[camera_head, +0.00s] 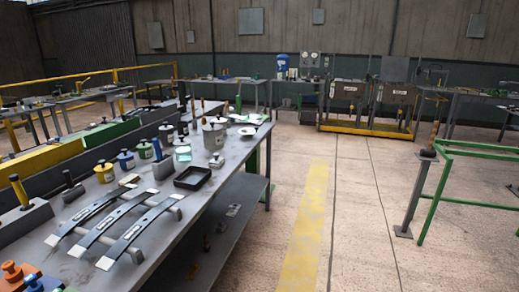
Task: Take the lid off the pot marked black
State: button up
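Several small lidded pots stand along a grey workbench (148,215) at the left. They include a yellow-marked pot (104,173), a blue-marked pot (126,161) and a green-marked pot (145,150). Behind them a pale pot (166,133) seems to carry a dark band, but it is too small to be sure it is the black mark. A larger grey lidded pot (214,137) stands further right, with a small grey pot (217,160) in front of it. My gripper is not in view.
A rack of curved grey leaf springs (117,223) lies on the near bench. A black tray (193,178) sits near its right edge. Open floor (362,222) with a yellow stripe (304,215) lies right of the bench. A green rail frame (470,150) stands far right.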

aim_at(212, 127)
jog(key=i+j+z, duration=0.1)
jog(key=i+z, duration=0.25)
jog(key=i, duration=1.55)
jog(key=i+u, duration=0.3)
jog(key=i, duration=0.15)
jog(key=i+l+u, duration=0.15)
jog(key=i+u, duration=0.15)
jog(key=i+l+u, duration=0.25)
jog(key=i, duration=0.25)
